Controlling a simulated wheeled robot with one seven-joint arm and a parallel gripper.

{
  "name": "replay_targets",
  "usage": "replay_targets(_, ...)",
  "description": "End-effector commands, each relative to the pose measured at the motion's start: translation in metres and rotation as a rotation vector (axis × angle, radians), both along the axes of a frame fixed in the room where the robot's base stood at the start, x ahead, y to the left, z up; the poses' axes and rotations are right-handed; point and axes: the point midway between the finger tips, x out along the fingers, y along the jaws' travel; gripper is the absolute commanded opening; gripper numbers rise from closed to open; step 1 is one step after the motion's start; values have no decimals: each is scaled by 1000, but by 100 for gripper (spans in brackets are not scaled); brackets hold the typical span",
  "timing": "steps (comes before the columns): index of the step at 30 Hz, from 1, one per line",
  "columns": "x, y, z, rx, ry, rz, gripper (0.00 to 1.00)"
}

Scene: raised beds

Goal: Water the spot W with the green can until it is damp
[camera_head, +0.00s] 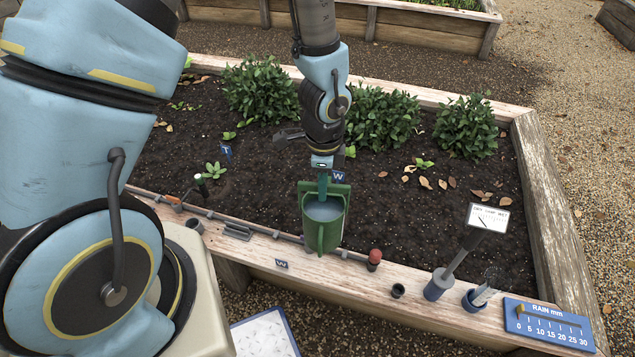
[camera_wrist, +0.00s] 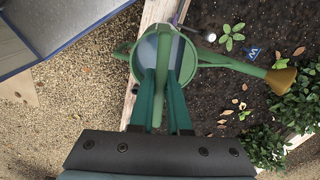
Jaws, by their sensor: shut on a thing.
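My gripper (camera_head: 322,172) is shut on the green watering can (camera_head: 324,232), with its fingers around the handle. The can hangs over the front plank of the raised bed, and a grey-blue surface shows inside. In the wrist view the can (camera_wrist: 186,60) has its spout running right over the soil to a brown rose (camera_wrist: 281,80). In the head view the spout is mostly hidden. No pouring water is visible.
The soil meter (camera_head: 488,218) stands at the front right; its reading is too small to tell. A rain gauge board (camera_head: 548,325), red-capped item (camera_head: 375,257) and small cups line the front plank (camera_head: 330,270). Bushes (camera_head: 382,115) grow along the back.

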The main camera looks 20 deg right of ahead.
Motion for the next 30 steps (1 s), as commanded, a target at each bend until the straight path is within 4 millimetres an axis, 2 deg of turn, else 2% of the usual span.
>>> replay_targets(13, 1, 0, -46, -1, -1, 2, 0)
replay_targets(15, 3, -1, -36, 8, 14, 5, 0)
replay_targets(30, 13, -7, -30, 99, 166, 7, 0)
